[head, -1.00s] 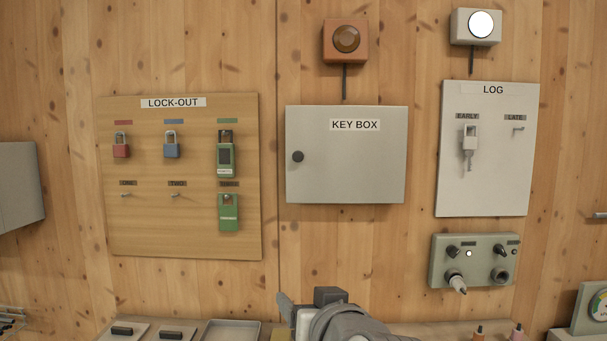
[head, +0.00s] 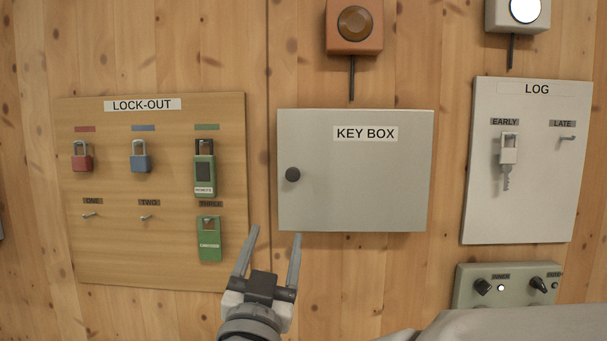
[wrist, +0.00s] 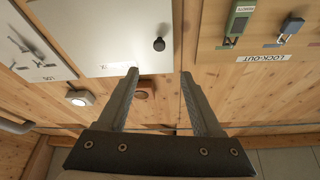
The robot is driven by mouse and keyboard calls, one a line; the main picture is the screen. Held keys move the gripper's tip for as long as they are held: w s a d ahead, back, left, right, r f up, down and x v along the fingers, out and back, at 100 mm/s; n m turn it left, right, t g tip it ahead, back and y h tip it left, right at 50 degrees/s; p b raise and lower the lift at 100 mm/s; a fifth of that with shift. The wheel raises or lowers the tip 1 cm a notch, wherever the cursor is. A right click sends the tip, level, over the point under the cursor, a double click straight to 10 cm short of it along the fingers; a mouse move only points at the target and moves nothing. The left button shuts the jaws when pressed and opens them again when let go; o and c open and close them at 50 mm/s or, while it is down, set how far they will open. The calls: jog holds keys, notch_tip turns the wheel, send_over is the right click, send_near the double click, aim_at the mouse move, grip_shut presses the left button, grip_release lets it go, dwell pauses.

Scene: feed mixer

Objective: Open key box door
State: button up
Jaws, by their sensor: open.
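The key box (head: 375,205) is a pale grey box on the wooden wall with a "KEY BOX" label. Its door is shut flat. A round black knob (head: 292,174) sits near the door's left edge. My gripper (head: 275,234) is open and empty, below and a little left of the knob, in front of the wall. In the wrist view, which is upside down, the gripper (wrist: 160,72) spreads its two fingers with nothing between them. The knob (wrist: 159,44) shows beyond the fingertips, on the key box door (wrist: 115,35).
The lock-out board (head: 150,250) with padlocks and green tags hangs left of the box. The log board (head: 530,215) with a hanging key is on the right. An orange button box (head: 354,42) is above, and a switch panel (head: 470,285) lower right.

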aim_at(292, 176)
jog(key=p+x, duration=0.5)
jog(key=x, duration=1.2)
jog(key=shift+w+d+r, duration=0.1)
jog(key=shift+w+r, duration=0.05)
jog(key=shift+r, duration=0.05)
grip_shut()
dwell(0.8)
